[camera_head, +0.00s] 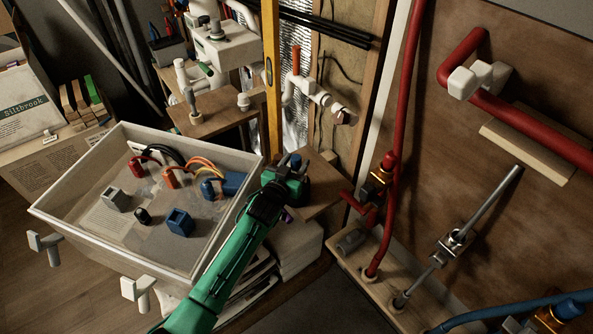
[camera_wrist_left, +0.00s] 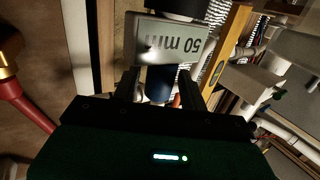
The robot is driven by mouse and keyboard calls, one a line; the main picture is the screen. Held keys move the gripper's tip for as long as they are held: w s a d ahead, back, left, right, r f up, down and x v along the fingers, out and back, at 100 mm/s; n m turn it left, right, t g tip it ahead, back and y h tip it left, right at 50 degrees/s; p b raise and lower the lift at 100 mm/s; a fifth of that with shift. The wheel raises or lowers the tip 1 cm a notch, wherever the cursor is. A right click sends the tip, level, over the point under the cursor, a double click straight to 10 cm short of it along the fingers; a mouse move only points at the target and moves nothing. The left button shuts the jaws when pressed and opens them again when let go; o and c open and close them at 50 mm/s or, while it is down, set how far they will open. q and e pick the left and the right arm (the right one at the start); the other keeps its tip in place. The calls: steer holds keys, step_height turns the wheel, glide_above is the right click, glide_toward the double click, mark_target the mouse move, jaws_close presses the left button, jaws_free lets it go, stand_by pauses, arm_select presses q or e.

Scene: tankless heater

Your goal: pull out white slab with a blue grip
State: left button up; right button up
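In the left wrist view a pale grey-white slab (camera_wrist_left: 168,43) marked "50" with smaller letters fills the upper middle. A blue grip (camera_wrist_left: 158,86) is below it in the picture. The two dark fingers of my left gripper (camera_wrist_left: 159,92) stand on either side of the blue grip, with what look like narrow gaps. Contact is hard to judge. In the head view my left gripper (camera_head: 288,178) is at the end of the green arm, over a wooden board right of the white tray. The slab is not clearly visible there. My right gripper is in neither view.
A white tray (camera_head: 95,250) with cables and small blocks is left of the arm. A yellow level (camera_head: 271,75) stands behind the gripper. Red pipes (camera_head: 397,120) and a brown panel (camera_head: 470,200) are to the right. White stacked pieces (camera_head: 300,252) lie below the board.

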arm_select(q)
jaws_close()
steer(key=shift+r+p, duration=1)
steer(key=shift+r, duration=0.1)
stand_by(0.3)
steer(key=shift+r+p, duration=2.2)
steer(key=shift+r, duration=0.35)
